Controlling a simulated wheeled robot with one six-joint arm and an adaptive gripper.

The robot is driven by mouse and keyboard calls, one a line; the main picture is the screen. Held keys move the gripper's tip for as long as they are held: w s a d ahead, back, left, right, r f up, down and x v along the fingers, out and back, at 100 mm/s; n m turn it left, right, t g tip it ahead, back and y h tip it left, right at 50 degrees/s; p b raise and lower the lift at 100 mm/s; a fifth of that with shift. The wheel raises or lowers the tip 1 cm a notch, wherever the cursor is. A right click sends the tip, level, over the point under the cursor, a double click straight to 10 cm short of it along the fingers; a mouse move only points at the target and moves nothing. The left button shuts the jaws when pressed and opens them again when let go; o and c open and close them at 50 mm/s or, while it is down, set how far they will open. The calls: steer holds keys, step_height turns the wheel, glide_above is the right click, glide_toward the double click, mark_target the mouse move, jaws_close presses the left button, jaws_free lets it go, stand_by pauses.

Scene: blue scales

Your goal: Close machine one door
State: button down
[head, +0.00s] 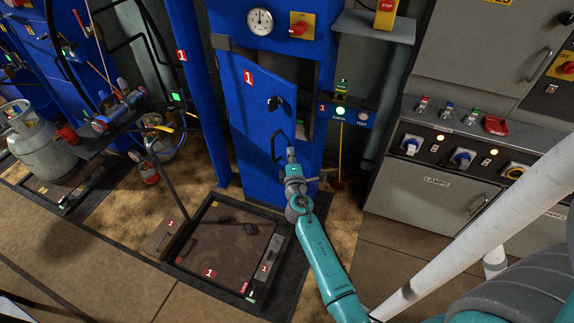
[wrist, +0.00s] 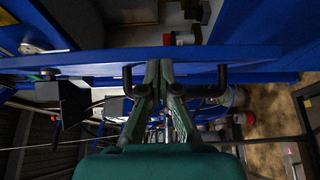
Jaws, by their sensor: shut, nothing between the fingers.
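Machine one is the blue cabinet (head: 222,115) with a red "1" label. Its blue door (head: 255,120) stands ajar, its top edge slanting away from the frame. In the wrist view the door (wrist: 90,62) is seen nearly edge-on, with a gap and the cabinet inside beyond it. My gripper (head: 291,152) is shut and empty beside the handle. In the wrist view its tips (wrist: 165,66) are at the door, between the handle's ends; contact is unclear.
A floor scale (head: 228,245) marked "1" lies below the door. A grey control cabinet (head: 430,190) stands at the right. Gas cylinders (head: 35,140) stand at the left. Tan floor is open at the front left.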

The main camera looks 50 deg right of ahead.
steer(key=d+n+t+y, duration=0.1)
steer(key=d, duration=1.4)
steer(key=shift+w+d+n+t+y, duration=0.15)
steer(key=shift+w+n+t+y, duration=0.15)
steer(key=shift+w+y, duration=0.1)
